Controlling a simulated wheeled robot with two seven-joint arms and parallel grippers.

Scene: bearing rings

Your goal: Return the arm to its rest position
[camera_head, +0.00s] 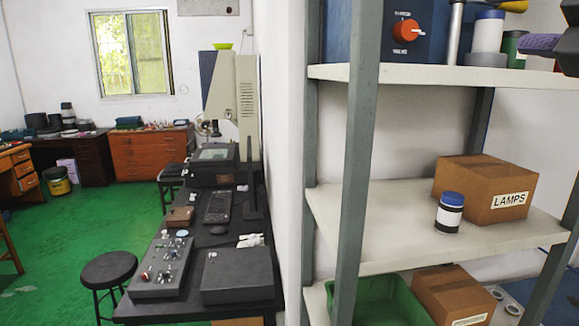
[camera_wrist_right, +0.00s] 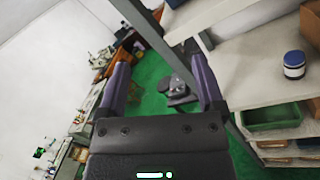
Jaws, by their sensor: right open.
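My right gripper (camera_wrist_right: 157,60) is open in the right wrist view, with nothing between its two purple-grey fingers. In the head view only a purple finger and a dark part of my right gripper (camera_head: 545,43) show at the upper right edge, in front of the upper shelf. Two pale rings, one of them a bearing ring (camera_head: 513,308), lie low at the right near a blue surface. My left gripper is in neither view.
The shelf rack's grey post (camera_head: 358,150) stands close. Its middle shelf (camera_head: 380,215) holds a blue-capped jar (camera_head: 449,212) and a LAMPS box (camera_head: 485,188). A green bin (camera_head: 375,302) sits below. Green floor (camera_head: 80,225) is open at left, beyond a workbench.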

